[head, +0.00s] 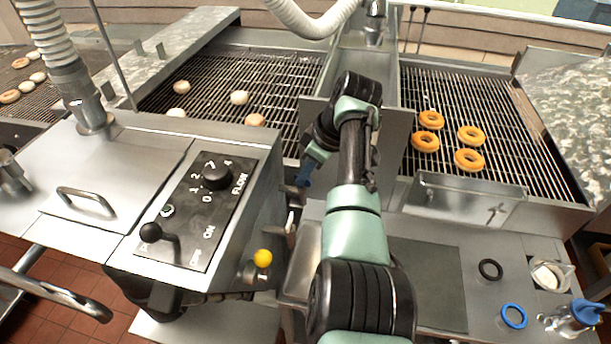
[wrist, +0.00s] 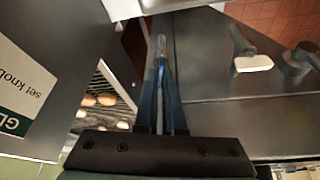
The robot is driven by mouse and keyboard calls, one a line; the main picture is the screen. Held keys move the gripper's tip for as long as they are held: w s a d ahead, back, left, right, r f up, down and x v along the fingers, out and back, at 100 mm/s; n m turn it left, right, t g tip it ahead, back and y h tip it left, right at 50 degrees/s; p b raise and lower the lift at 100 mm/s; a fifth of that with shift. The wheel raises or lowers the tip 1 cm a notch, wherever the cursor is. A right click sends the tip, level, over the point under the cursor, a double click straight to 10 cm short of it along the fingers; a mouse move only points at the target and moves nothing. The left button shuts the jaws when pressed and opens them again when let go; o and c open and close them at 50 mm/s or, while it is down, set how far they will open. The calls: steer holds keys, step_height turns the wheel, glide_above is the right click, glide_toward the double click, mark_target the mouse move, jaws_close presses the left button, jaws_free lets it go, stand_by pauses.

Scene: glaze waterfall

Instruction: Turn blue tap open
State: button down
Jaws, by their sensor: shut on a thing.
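The blue tap (head: 303,178) shows as a small blue piece beside the steel wall, to the right of the control console, in the head view. My gripper (head: 309,161) reaches down to it, and my wrist hides most of what lies behind. In the wrist view my gripper (wrist: 161,50) has its two long dark fingers close together. A thin blue strip, the tap's handle (wrist: 161,72), shows between them. The gripper is shut on this handle. The tap's body and how far it is turned cannot be made out.
A white-handled tap (head: 290,221) and a yellow knob (head: 262,258) sit nearby, below the console (head: 198,210) with its dial and lever. Orange rings (head: 470,136) lie on the right grate. A blue ring (head: 514,316) and a black ring (head: 490,269) lie at front right.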

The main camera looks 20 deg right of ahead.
stand_by(0.3)
steer(key=c, duration=1)
jaws_free()
steer(key=shift+r, duration=0.15)
steer(key=b+v, duration=0.1)
steer(key=v, duration=1.1)
steer(key=shift+s+d+r+b, duration=0.15)
steer(key=shift+r+b, duration=0.2)
steer(key=shift+b, duration=0.05)
